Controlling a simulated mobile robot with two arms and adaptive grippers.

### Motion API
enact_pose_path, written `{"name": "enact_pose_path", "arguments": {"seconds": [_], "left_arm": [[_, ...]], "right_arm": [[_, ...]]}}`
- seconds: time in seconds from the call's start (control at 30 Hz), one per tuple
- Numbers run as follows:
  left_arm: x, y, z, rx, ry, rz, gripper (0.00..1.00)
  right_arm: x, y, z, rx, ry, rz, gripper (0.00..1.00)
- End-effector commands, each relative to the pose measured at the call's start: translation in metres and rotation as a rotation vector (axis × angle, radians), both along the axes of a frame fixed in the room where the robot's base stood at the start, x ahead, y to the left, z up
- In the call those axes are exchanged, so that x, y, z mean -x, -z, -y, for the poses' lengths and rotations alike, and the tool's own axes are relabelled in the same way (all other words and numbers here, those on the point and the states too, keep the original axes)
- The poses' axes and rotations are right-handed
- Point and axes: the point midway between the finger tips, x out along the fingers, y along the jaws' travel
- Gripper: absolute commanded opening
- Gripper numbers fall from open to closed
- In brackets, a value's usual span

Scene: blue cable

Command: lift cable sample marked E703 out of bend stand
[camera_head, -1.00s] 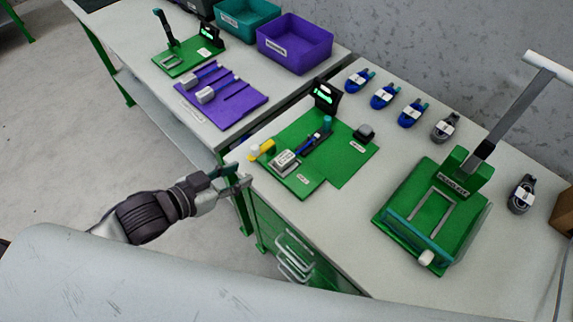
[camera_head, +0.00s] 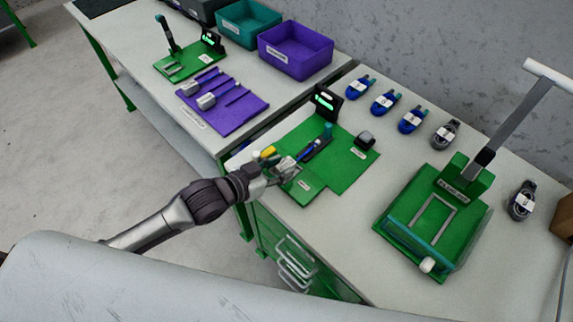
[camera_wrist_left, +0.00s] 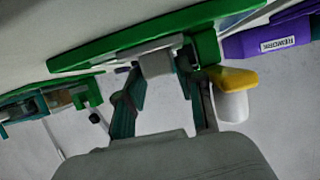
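The green stand (camera_head: 345,173) in the middle of the near bench carries a blue cable piece (camera_head: 313,147) and a pale grey block at its front end. I cannot read an E703 mark on it. My left gripper (camera_head: 283,170) is at this front end and partly covers the block. In the left wrist view, the grey block (camera_wrist_left: 157,63) lies between the spread fingertips (camera_wrist_left: 160,80). I cannot tell whether they touch it. The block is close under the stand's green plate (camera_wrist_left: 130,45). My right gripper is not in view.
A yellow and white piece (camera_head: 266,153) sits just beside the left gripper; it also shows in the wrist view (camera_wrist_left: 232,88). A small black display (camera_head: 326,102) stands behind. Several coiled cables lie along the back. A green lever press (camera_head: 395,228) stands at right.

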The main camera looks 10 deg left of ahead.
Motion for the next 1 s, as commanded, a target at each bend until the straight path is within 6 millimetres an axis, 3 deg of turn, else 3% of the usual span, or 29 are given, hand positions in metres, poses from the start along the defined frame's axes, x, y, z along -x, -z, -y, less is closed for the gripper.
{"name": "enact_pose_path", "arguments": {"seconds": [0.1,0.37,0.6,1.0], "left_arm": [[-0.0106,0.0035,0.0072,-0.001,0.0,0.003,0.38],[-0.0122,0.006,0.0086,-0.002,0.001,0.001,0.38],[-0.0121,0.0058,0.0086,-0.002,0.001,0.001,0.01],[-0.0125,-0.0009,0.0087,0.0,0.001,0.004,0.0]], "right_arm": [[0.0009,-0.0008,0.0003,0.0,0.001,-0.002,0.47],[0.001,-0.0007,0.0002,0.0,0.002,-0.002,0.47],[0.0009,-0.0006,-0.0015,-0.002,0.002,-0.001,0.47],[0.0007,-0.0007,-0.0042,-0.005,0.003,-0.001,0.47]]}}
